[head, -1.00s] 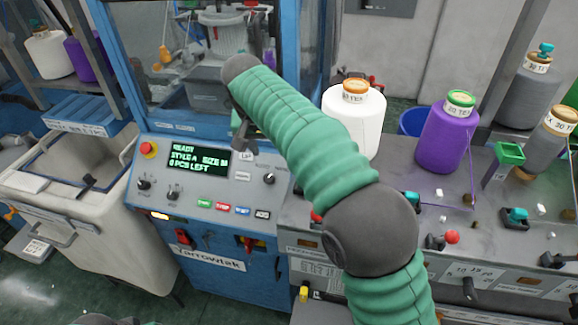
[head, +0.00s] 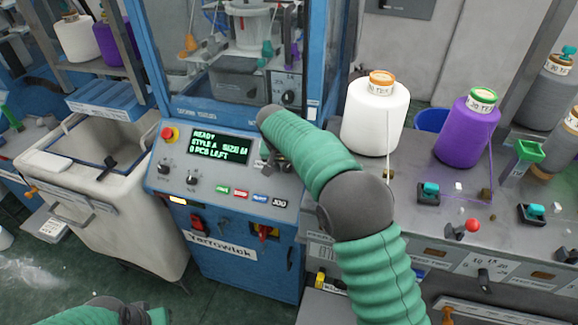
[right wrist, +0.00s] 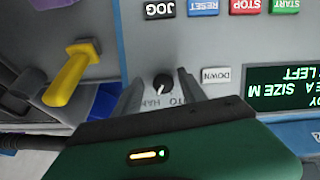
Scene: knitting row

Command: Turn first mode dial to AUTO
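The mode dial (right wrist: 162,86) is a small black knob with a pale mark on the grey panel. It shows upside down in the right wrist view, with partly covered AUTO and HAND lettering beside it. My right gripper (right wrist: 160,80) is open, its two fingers on either side of the dial with gaps showing. I cannot tell how deep the fingers reach. In the head view my right gripper (head: 277,162) is over the right part of the blue machine's control panel (head: 232,181) and hides the dial. Only part of my left arm shows at the bottom left; its fingers are unclear.
The lit display (head: 218,146) reads READY. A red stop button (head: 167,133), two black knobs and coloured buttons (head: 241,194) share the panel. A yellow handle (right wrist: 70,78) projects close to the right gripper. Yarn cones (head: 375,118) stand on the grey bench at right.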

